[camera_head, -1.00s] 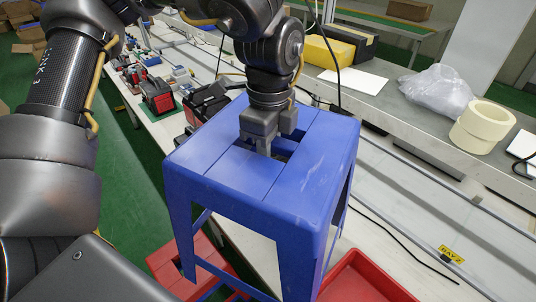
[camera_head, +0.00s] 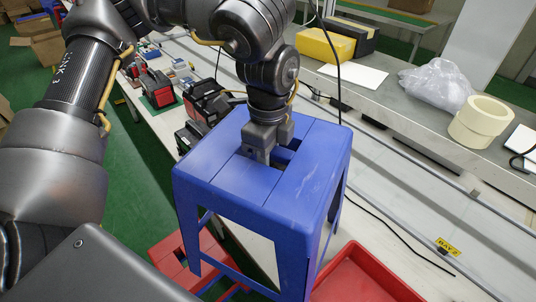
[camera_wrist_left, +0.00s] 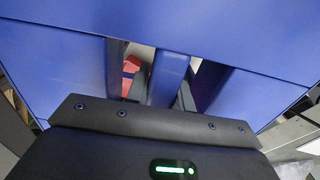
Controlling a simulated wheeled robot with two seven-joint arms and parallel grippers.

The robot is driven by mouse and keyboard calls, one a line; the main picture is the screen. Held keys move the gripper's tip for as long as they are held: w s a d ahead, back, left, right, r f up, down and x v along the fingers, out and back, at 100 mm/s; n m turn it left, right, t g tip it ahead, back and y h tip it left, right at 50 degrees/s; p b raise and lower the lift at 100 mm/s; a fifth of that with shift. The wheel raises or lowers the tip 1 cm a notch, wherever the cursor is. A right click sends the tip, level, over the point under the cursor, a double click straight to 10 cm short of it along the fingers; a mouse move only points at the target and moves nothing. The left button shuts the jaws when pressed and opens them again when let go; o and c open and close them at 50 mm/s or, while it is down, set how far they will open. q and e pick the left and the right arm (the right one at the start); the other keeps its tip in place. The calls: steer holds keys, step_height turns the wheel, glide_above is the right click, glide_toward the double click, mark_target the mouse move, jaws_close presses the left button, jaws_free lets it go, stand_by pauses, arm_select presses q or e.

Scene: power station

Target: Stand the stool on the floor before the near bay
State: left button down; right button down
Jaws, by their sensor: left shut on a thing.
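The blue plastic stool (camera_head: 215,159) is upright, its seat facing up, in the middle of the head view. My left gripper (camera_head: 268,155) reaches down from above and is shut on the stool at the slots in its seat. In the left wrist view the blue seat (camera_wrist_left: 60,65) fills the top, and a bar (camera_wrist_left: 168,78) between two slots lies between the fingers. The stool hides part of the bench, and its feet are partly out of frame. A yellow "BAY 2" label (camera_head: 448,247) is on the bench at right. My right gripper is not in view.
A red tray (camera_head: 362,275) is below the stool at right, and a red stool-like item (camera_head: 183,255) is at lower left. Green floor (camera_head: 135,190) shows clear at left.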

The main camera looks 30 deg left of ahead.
arm_select(q)
steer(key=c, duration=1.2)
jaws_free()
steer(key=shift+f, duration=0.1)
step_height(320, 180, up, 12)
steer(key=shift+r+b, duration=0.2)
steer(key=shift+b, duration=0.25)
